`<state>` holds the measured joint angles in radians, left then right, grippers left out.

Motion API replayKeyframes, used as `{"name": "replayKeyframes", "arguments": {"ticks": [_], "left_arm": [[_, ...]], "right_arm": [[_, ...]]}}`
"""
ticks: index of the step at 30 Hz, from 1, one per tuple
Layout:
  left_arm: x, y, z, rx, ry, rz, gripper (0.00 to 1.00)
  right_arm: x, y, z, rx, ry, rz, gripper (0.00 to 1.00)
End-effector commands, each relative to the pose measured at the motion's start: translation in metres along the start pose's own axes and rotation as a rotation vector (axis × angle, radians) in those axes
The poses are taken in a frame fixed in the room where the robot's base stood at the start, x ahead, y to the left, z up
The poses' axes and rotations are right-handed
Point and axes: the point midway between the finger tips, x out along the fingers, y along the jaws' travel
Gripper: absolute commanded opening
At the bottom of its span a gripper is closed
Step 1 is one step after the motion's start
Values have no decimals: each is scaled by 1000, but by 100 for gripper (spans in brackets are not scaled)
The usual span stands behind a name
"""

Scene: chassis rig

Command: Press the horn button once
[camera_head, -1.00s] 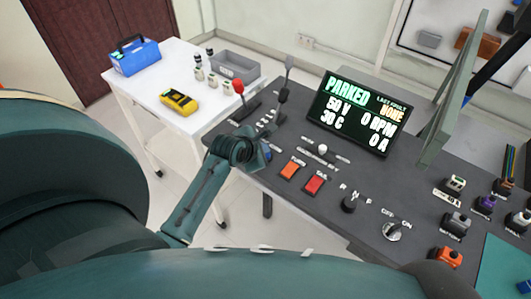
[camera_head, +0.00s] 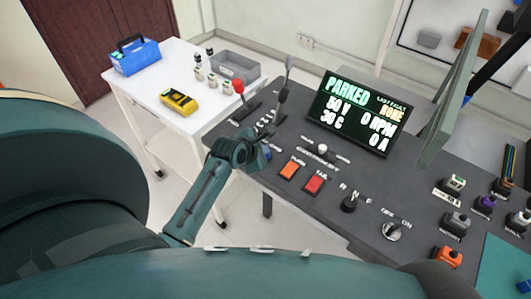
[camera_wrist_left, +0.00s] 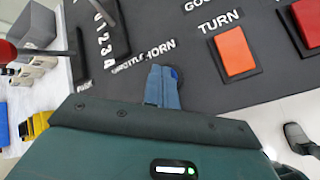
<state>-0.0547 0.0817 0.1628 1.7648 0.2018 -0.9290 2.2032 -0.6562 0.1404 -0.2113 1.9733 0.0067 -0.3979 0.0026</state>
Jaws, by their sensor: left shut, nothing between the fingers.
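My right gripper is not in view.
An orange TURN button (camera_head: 290,171) and a red button (camera_head: 314,184) lie right of the horn button. Levers (camera_head: 283,92) stand behind it. A display (camera_head: 355,112) reads PARKED. A white table (camera_head: 152,90) with a blue toolbox (camera_head: 133,57) stands at the left.

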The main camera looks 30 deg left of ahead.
Motion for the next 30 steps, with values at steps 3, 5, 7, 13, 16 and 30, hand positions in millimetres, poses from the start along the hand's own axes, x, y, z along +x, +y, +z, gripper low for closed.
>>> {"name": "replayKeyframes", "arguments": {"ticks": [3,5,7,13,16,30], "left_arm": [[0,0,0,0,2,-2,0],[-1,0,1,0,2,-2,0],[-4,2,2,0,2,-2,0],[-11,8,7,-1,1,0,0],[-12,8,8,0,2,-1,0],[-24,18,18,1,-1,1,0]], "right_arm": [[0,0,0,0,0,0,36],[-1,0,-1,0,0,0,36],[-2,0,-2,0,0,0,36],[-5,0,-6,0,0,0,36],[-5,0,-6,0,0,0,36],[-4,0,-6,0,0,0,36]]}}
